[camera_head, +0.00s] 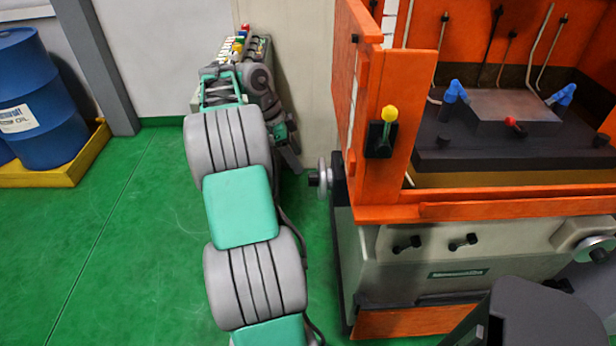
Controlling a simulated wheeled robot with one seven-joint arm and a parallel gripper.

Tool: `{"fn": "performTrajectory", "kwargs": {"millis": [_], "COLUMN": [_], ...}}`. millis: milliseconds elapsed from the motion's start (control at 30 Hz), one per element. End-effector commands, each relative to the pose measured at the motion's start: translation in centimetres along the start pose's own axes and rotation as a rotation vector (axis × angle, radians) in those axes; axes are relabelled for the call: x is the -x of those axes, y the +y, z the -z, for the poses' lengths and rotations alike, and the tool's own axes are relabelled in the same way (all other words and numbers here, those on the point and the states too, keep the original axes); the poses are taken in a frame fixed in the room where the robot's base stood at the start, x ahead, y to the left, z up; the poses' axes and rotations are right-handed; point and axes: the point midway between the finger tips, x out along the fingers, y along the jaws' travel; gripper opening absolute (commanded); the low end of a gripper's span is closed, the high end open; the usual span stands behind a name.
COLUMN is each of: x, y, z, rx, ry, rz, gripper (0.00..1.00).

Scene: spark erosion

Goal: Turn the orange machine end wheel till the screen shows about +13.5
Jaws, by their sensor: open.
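The orange machine (378,205) fills the right side. A silver handwheel (324,178) with a dark knob sits on its left end, seen nearly edge-on. A second silver handwheel (596,248) is on the machine's front at the far right. My gripper (292,158) is at the end of my arm, left of and slightly above the end wheel, apart from it. It is open and points downward; its fingers are small and partly hidden by the wrist. No screen reading is visible.
A panel with coloured buttons (243,46) stands behind my wrist. A lever with a yellow knob (389,114) is on the machine's orange side. Blue oil drums (38,100) stand in a yellow tray (70,172) at left. The green floor between is clear.

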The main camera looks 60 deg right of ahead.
Motion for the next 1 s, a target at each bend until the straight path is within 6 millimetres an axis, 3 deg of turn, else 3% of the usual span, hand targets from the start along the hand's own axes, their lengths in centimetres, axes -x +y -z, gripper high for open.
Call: {"fn": "performTrajectory", "kwargs": {"millis": [333,500,800,1000], "x": [-5.9,-7.9,-8.2,-8.2], "y": [0.0,-0.1,-0.1,-0.1], "z": [0.6,0.7,0.6,0.6], "rx": [-0.042,-0.041,-0.037,-0.037], "ry": [0.003,0.003,0.002,0.002], "rz": [-0.012,-0.010,-0.008,-0.008], "gripper": [0.61,0.61,0.60,0.44]}}
